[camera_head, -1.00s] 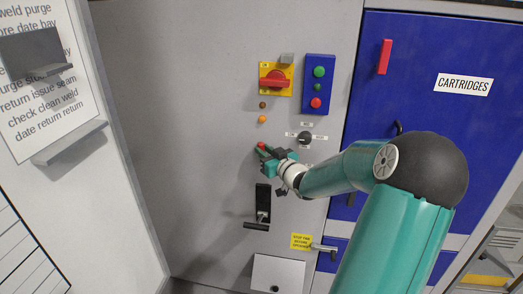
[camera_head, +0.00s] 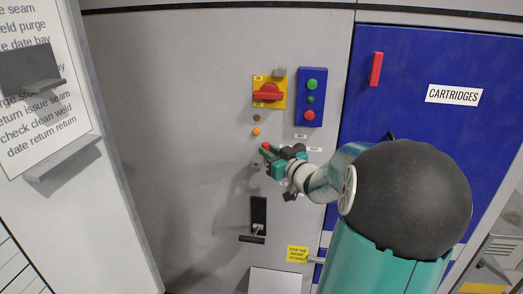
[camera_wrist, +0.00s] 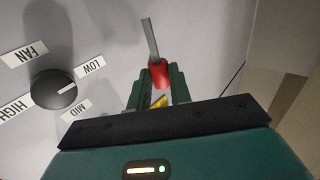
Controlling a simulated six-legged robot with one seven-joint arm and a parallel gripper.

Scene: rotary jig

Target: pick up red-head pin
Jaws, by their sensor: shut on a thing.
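The red-head pin (camera_wrist: 158,74) is between the fingertips of my gripper (camera_wrist: 156,92) in the wrist view. Its red head sits at the jaws and its grey shank points away from them. In the head view my gripper (camera_head: 272,156) is in front of the grey panel, below the orange lamp, with the red pin head (camera_head: 266,146) at its tip. The jaws are shut on the pin. The head view does not show clearly whether the shank touches the panel.
A black fan knob (camera_wrist: 54,88) with labels is left of my gripper in the wrist view. Above are a red rotary switch (camera_head: 267,93) and a blue button box (camera_head: 311,97). A black lever handle (camera_head: 252,239) is below. A blue cartridges door (camera_head: 430,60) is at right.

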